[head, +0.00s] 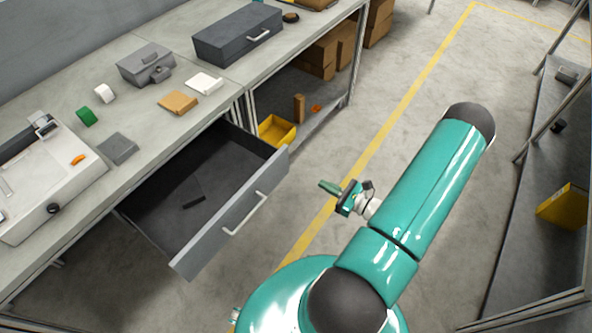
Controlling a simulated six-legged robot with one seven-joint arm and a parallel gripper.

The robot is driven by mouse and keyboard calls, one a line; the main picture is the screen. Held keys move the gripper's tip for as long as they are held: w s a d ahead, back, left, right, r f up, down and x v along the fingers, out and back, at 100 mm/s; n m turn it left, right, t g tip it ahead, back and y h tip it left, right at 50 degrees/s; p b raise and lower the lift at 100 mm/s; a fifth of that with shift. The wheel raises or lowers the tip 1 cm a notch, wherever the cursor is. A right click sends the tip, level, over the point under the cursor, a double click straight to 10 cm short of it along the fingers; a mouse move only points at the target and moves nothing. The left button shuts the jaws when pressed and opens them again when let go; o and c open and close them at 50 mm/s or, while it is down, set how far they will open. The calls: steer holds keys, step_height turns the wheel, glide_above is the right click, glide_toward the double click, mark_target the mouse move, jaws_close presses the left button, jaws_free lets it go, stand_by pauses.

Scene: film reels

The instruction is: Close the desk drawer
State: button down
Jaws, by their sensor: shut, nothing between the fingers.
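The desk drawer (237,228) is pulled well out from under the grey workbench top at the left. Its light grey front carries a pale bar handle (245,213). A small dark flat item (193,200) lies on the drawer floor. My gripper (330,187) is to the right of the drawer front, apart from it, with its fingers pointing left toward the drawer's far right corner. The fingers are together and hold nothing.
The bench top (215,75) carries a film machine (45,180), a grey box (147,65) and a dark drawer-like case (237,35). A yellow bin (276,131) and cardboard boxes (335,45) sit below. A shelf (545,150) stands at right. Floor between is clear.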

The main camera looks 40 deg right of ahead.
mark_target(286, 163)
steer(key=shift+m+h, duration=0.3)
steer(key=shift+m, duration=0.1)
steer(key=x, duration=0.9)
steer(key=f+x, duration=0.1)
steer(key=x, duration=0.3)
steer(key=shift+w+d, duration=0.15)
steer(key=shift+w, duration=0.15)
steer(key=shift+w, duration=0.2)
